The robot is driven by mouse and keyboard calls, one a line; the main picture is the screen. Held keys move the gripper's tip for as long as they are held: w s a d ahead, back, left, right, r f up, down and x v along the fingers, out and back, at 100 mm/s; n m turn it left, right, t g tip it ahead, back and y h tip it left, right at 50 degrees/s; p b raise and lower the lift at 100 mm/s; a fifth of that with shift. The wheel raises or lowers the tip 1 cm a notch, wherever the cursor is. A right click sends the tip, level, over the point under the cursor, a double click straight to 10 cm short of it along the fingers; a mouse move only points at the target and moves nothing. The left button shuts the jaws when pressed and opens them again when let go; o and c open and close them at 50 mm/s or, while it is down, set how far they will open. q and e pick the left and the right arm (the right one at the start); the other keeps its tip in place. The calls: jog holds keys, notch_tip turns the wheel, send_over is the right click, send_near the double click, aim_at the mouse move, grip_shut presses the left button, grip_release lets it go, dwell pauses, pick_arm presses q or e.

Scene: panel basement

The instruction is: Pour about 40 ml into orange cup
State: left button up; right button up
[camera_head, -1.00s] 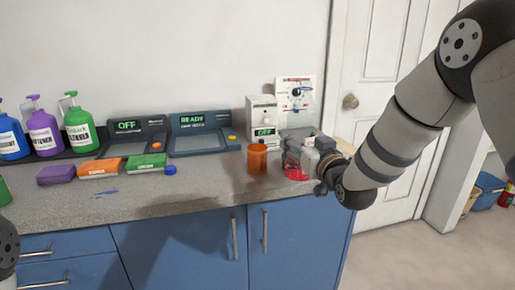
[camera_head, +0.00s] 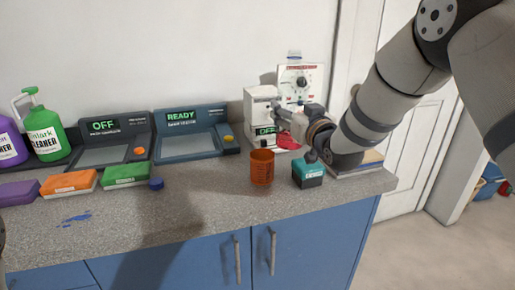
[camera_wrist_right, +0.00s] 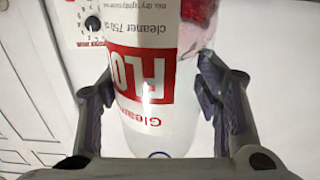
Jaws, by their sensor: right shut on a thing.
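The orange cup (camera_head: 262,170) stands upright on the grey counter in the head view, with marks on its side; its contents cannot be told. My right gripper (camera_head: 289,120) is behind and to the right of the cup, above the counter. In the right wrist view, my right gripper (camera_wrist_right: 155,85) is shut on a pale bottle (camera_wrist_right: 160,136) with a red and white cleaner label, one finger on each side. In the head view the bottle is mostly hidden, and its tilt is unclear.
A teal block-like object (camera_head: 308,175) stands right of the cup. A white device reading OFF (camera_head: 261,105) and a dial panel (camera_head: 298,82) are behind. A READY scale (camera_head: 190,146), green box (camera_head: 125,174) and blue cap (camera_head: 156,184) are left.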

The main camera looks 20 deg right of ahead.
jog(key=shift+s+r, duration=0.2)
jog(key=shift+s, duration=0.15)
pick_arm(q)
jog(key=shift+s, duration=0.35)
pick_arm(e)
jog(key=shift+f, duration=0.1)
